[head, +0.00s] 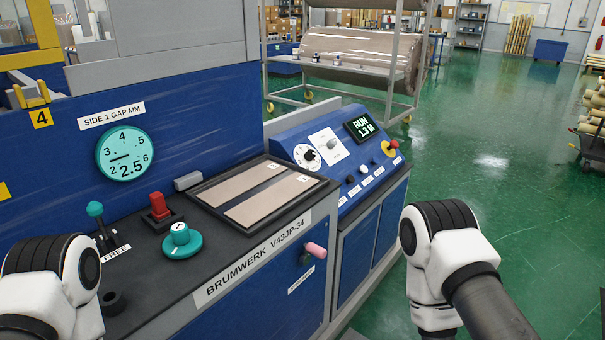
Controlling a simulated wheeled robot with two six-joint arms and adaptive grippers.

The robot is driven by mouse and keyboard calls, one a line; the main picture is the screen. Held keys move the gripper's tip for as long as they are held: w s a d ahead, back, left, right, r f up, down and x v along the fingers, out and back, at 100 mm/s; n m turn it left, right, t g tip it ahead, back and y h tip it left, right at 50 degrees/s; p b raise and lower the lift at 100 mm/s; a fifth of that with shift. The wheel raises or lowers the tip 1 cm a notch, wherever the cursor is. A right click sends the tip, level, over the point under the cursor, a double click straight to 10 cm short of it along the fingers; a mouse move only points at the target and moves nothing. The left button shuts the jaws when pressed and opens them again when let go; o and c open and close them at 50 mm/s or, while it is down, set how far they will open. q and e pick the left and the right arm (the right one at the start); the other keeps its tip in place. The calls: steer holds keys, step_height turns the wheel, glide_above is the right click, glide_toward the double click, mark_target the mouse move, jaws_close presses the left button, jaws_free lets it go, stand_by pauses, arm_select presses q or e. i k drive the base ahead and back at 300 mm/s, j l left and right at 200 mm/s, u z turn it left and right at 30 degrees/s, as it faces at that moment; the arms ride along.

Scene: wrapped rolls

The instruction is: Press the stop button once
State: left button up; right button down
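The blue control panel (340,150) stands at the right end of the machine, with a lit display (361,127) reading "RUN 1.3 M". Along its front edge is a row of small buttons: a black one (350,180), a white one (364,168) and a dark one (378,157). A red mushroom button on a yellow base (392,146) sits at the right end. The button labels are too small to read, so I cannot tell which says stop. My arms show at the lower left and lower right, with neither gripper in view. My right arm is apart from the panel, to its lower right.
A dark tray with two tan strips (260,205) lies left of the panel. A teal knob (180,236), a red switch (159,204) and a teal lever (96,210) stand on the worktop. A pink handle (316,250) sticks out of the front.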

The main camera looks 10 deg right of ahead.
mark_target(350, 179)
steer(key=i+l+u, duration=0.2)
steer(key=i+l, duration=0.2)
steer(key=l, duration=0.2)
steer(key=i+l+u, duration=0.1)
steer(key=l, duration=0.25)
steer(key=i+l+u, duration=0.1)
steer(key=l, duration=0.25)
steer(key=i+l+u, duration=0.1)
steer(key=i+l, duration=0.15)
steer(key=i+l+u, duration=0.1)
steer(key=l, duration=0.35)
steer(key=i+l+u, duration=0.1)
steer(key=l, duration=0.3)
steer(key=i+l, duration=0.1)
steer(key=l, duration=0.15)
steer(key=i+l, duration=0.15)
steer(key=l, duration=0.1)
